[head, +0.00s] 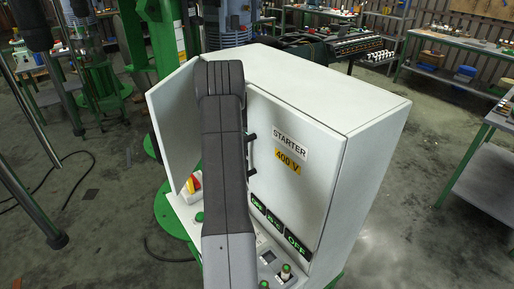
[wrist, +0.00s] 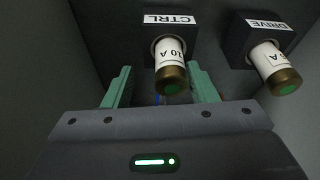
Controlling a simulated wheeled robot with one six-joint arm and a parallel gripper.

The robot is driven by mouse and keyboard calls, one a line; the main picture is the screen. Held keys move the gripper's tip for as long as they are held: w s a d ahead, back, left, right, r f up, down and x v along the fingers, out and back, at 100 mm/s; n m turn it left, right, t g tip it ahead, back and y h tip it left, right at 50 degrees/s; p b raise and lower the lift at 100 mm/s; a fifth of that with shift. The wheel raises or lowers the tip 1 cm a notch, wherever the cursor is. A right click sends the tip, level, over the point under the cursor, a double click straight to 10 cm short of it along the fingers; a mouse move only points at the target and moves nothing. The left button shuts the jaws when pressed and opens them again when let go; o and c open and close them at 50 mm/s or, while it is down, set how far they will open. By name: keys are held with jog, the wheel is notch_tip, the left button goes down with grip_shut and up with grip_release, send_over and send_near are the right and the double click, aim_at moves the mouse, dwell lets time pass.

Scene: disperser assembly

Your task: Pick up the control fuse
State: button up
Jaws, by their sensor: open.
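The control fuse (wrist: 170,66) shows in the wrist view as a white cylinder with a brass end cap and a green dot. It sits in a dark holder under the CTRL label (wrist: 156,20). My gripper (wrist: 160,70) is open, its two green fingers apart on the left and right of the fuse. Clear gaps show on both sides, and I cannot tell the exact depth between fingers and fuse. In the head view my arm reaches into the white starter cabinet (head: 372,110), and the gripper and fuse are hidden.
The drive fuse (wrist: 274,68) stands in its own holder to the right, under the DRIVE label (wrist: 268,25). The cabinet's walls are close around the gripper. The cabinet door (head: 175,128) stands open at left. Buttons (head: 286,271) line the panel below.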

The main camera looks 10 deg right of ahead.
jog(key=shift+d+f, duration=0.1)
jog(key=shift+f, duration=0.05)
jog(key=c, duration=1)
jog(key=shift+f, duration=0.1)
